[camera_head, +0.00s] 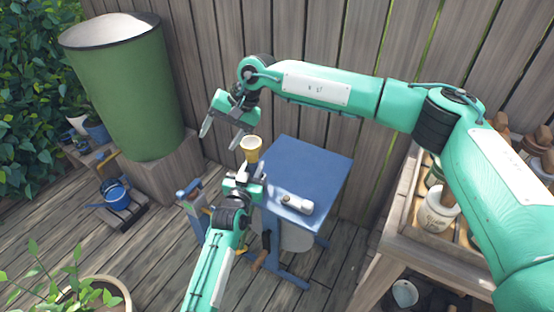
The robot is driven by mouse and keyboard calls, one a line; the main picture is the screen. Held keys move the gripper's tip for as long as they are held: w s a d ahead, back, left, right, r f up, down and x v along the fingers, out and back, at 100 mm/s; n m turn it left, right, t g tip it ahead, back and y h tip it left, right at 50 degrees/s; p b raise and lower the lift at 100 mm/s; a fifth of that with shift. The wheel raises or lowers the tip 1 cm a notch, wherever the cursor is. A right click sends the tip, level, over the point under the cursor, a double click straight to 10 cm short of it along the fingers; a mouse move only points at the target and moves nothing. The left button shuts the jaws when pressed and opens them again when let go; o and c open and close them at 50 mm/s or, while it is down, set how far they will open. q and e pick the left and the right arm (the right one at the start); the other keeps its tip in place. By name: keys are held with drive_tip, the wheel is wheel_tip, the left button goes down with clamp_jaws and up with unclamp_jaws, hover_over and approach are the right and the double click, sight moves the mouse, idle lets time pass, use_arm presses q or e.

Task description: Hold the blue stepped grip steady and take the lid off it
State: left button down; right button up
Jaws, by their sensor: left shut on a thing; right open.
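A small yellow and cream cup-shaped thing (251,149), wider at its top, stands upright in my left gripper (247,172). The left gripper is shut on its lower part, near the left edge of the blue table. I make out no blue stepped part on it; its lower end is hidden by the fingers. I cannot tell a separate lid from its body. My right gripper (221,140) is open and empty, just to the left of the cup-shaped thing and pointing down, apart from it.
A blue table (309,165) carries a pale cylinder (297,204) lying near its front; the rest of its top is clear. A wooden rack with pots (433,211) stands at right. A green barrel (128,90) stands back left. A plank fence closes the back.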

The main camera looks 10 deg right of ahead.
drive_tip(key=s+a+r+m+y, duration=0.2)
drive_tip(key=s+m+y, duration=0.2)
drive_tip(key=y, duration=0.1)
drive_tip(key=m+t+h, duration=0.3)
drive_tip(key=m+t, duration=0.8)
drive_tip(key=m, duration=1.3)
approach(252, 150)
drive_tip(key=w+f, duration=0.1)
drive_tip(key=f, duration=0.1)
drive_tip(key=shift+h, duration=0.3)
drive_tip(key=x, duration=1.1)
drive_tip(key=shift+w, duration=0.5)
